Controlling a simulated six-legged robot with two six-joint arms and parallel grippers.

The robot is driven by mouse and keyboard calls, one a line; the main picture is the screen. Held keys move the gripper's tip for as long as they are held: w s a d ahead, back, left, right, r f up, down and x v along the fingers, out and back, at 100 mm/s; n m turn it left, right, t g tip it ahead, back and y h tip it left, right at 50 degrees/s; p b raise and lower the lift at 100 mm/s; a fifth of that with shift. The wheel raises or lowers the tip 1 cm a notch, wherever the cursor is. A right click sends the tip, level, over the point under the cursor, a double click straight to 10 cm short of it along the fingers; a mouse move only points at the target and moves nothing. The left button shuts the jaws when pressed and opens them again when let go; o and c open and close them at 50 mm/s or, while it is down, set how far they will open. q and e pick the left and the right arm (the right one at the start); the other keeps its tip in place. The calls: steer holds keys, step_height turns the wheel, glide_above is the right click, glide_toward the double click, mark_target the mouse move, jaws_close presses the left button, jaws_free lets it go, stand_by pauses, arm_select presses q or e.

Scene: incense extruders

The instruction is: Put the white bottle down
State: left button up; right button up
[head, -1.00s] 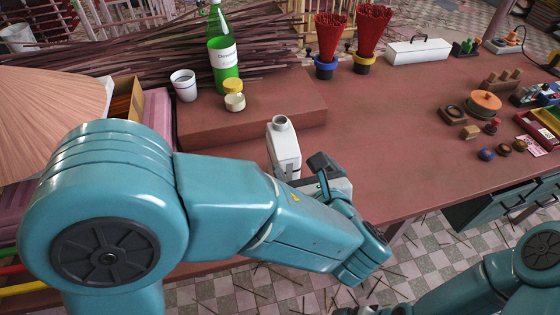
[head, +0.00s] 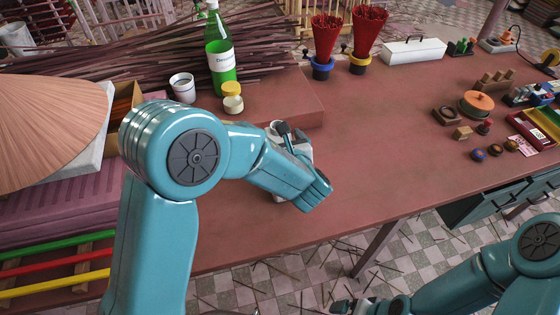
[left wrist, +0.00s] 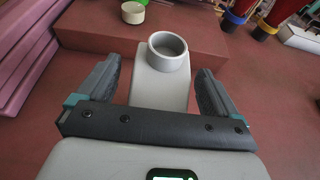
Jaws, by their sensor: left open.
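The white bottle (head: 275,129) stands upright on the red-brown table (head: 400,150), just in front of a raised block. My left gripper (head: 288,142) is at the bottle and hides most of its body in the head view. In the left wrist view the bottle (left wrist: 160,92) with its round grey neck stands between the two dark fingers of the gripper (left wrist: 155,78). The fingers are open, with a gap on each side of the bottle. My right gripper (head: 343,305) shows only in part at the bottom edge of the head view, low and away from the table top.
On the raised block (head: 290,95) stand a green bottle (head: 219,55), a white cup (head: 183,87) and a yellow-lidded jar (head: 232,97). Red incense bundles (head: 325,40) stand behind. Small items, including an orange-lidded pot (head: 481,104), lie at right. The middle table is clear.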

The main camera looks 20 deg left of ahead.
arm_select(q)
steer(key=shift+w, duration=0.1)
steer(key=c, duration=1.5)
jaws_close()
